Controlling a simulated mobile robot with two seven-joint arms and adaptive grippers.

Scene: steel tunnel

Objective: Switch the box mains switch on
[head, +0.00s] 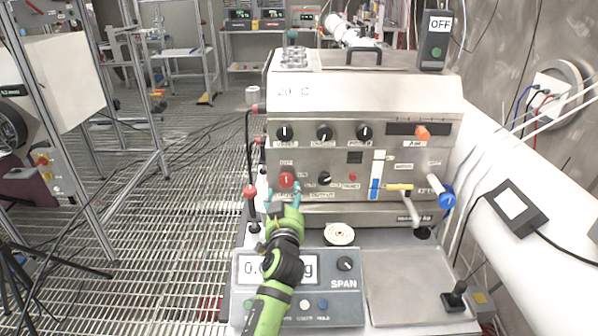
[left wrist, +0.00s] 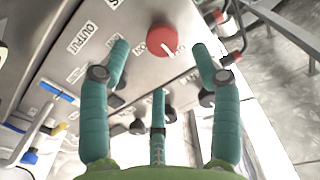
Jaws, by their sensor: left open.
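The steel box (head: 330,92) stands on the bench with its front panel facing me. A red rotary knob with a white pointer line (head: 287,180), apparently the mains switch, sits at the panel's lower left. It also shows in the left wrist view (left wrist: 162,40), beyond the fingertips. My left gripper (head: 283,198) is just below and in front of the knob. Its green fingers are spread and empty, on either side of the knob in the left wrist view (left wrist: 161,55). My right gripper is not in view.
A dark unit reading OFF (head: 438,24) stands on the box. A scale (head: 240,275) stands below my arm. Red-capped cable fittings (head: 250,191) are close left of the knob.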

